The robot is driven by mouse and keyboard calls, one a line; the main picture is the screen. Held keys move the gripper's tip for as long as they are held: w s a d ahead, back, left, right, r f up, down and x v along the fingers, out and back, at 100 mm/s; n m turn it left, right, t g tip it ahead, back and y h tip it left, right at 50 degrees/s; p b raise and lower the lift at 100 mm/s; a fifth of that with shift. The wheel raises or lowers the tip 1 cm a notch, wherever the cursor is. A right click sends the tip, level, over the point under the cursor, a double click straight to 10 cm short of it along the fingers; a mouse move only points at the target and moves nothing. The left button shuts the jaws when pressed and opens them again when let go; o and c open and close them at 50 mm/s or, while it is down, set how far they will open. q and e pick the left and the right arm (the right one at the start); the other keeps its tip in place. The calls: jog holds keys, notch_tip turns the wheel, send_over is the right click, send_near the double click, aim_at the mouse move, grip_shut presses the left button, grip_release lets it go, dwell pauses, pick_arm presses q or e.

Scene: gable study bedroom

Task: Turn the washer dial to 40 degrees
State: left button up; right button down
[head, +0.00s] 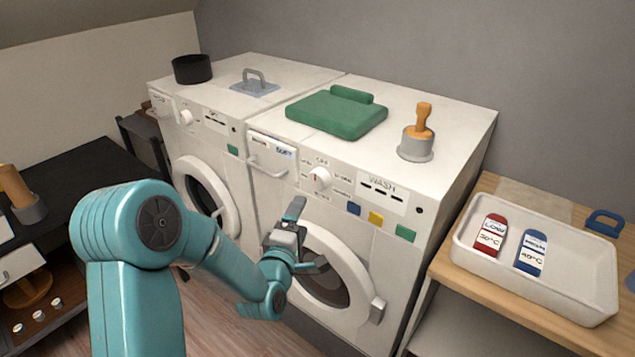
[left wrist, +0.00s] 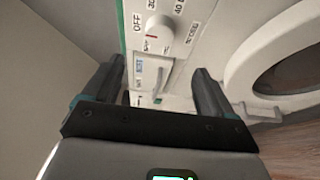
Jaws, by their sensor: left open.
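The washer (head: 455,118) is the right of two white machines in the head view. Its round white dial (head: 320,178) sits on the front panel below the word OFF. In the left wrist view the dial (left wrist: 158,30) is at top centre, with OFF, 30 and 40 marks around it. A small red mark shows on its lower left side; which label it points to I cannot tell. My left gripper (head: 306,237) is open and empty, in front of the washer door and below the dial, apart from it. In the left wrist view its fingers (left wrist: 158,72) are spread wide. My right gripper is out of view.
A drawer handle (head: 267,166) juts out left of the dial. The round door (head: 345,310) is below. A white tray (head: 463,228) with red and blue tags stands on the right.

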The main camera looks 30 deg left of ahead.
aim_at(317, 183)
pick_arm(q)
jog(key=p+x, duration=0.4)
jog(key=x, duration=0.8)
jog(key=shift+w, duration=0.35)
jog(key=shift+w+a, duration=0.2)
jog(key=shift+w, duration=0.15)
jog(key=shift+w+f, duration=0.1)
